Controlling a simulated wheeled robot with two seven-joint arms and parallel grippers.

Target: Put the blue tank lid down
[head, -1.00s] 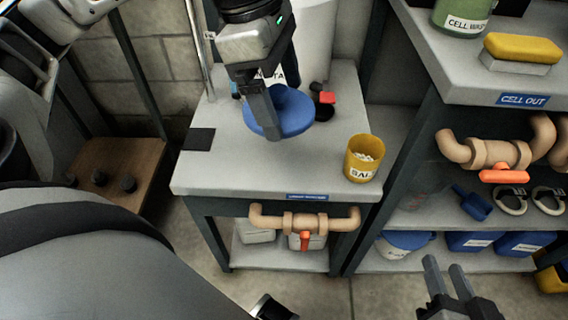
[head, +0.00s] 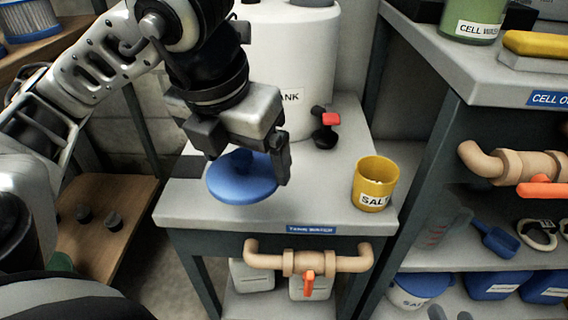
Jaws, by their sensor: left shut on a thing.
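The blue tank lid (head: 240,184) is a round blue disc over the front left of the grey bench top, in front of the white tank (head: 300,65). My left gripper (head: 246,158) comes down over the lid from behind and is shut on it at its top. The gripper hides part of the lid's upper side. I cannot tell whether the lid's underside touches the bench. My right gripper (head: 450,314) barely shows at the bottom edge, its two fingertips apart with nothing between them.
A yellow salt cup (head: 375,184) stands at the bench's right side. A red-handled tap (head: 326,128) is by the tank. A pipe with an orange handle (head: 308,263) runs below the bench's front edge. Bare bench top (head: 310,190) lies between lid and cup.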

